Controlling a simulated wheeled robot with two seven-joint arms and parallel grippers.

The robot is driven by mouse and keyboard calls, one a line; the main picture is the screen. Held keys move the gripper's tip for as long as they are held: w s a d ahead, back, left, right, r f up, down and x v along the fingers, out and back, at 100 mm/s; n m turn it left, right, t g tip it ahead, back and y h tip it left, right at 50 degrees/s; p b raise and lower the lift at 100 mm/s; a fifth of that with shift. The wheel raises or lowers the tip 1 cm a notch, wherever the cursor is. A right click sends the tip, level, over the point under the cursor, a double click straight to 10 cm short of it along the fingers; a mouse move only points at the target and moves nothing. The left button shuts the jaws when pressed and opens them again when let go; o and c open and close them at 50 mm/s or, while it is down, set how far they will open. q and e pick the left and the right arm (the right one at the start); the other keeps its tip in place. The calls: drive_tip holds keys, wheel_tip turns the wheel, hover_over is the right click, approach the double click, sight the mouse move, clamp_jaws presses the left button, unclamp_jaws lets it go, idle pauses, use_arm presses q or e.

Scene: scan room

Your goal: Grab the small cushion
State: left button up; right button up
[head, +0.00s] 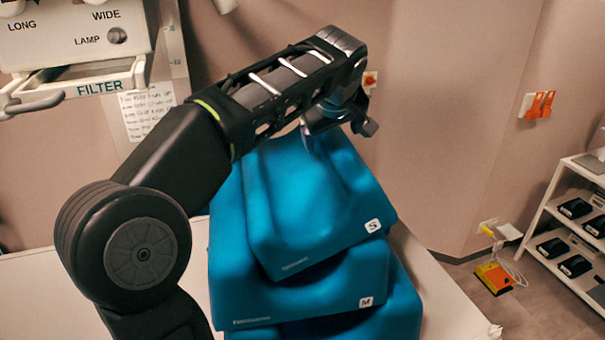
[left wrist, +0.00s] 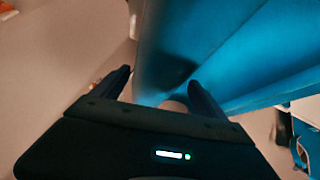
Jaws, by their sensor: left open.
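The small cushion (head: 322,195) is blue, marked S, and lies on top of a stack of blue cushions. The medium cushion (head: 335,288), marked M, lies under it, with another blue cushion (head: 400,300) below. My left gripper (head: 340,122) is at the far upper edge of the small cushion, fingers pointing down. In the left wrist view my gripper (left wrist: 160,84) is open, and blue cushion surface (left wrist: 215,45) fills the upper right. A blue edge shows between the fingertips; contact cannot be told. My right gripper is not in view.
The stack stands on a white table (head: 440,300). A control panel (head: 75,35) hangs at the upper left near my arm. A shelf (head: 575,215) with black items stands at the right. A yellow-orange box (head: 494,275) lies on the floor.

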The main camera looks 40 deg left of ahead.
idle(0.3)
use_arm(q)
clamp_jaws()
idle(0.8)
drive_tip(key=shift+r, duration=0.1)
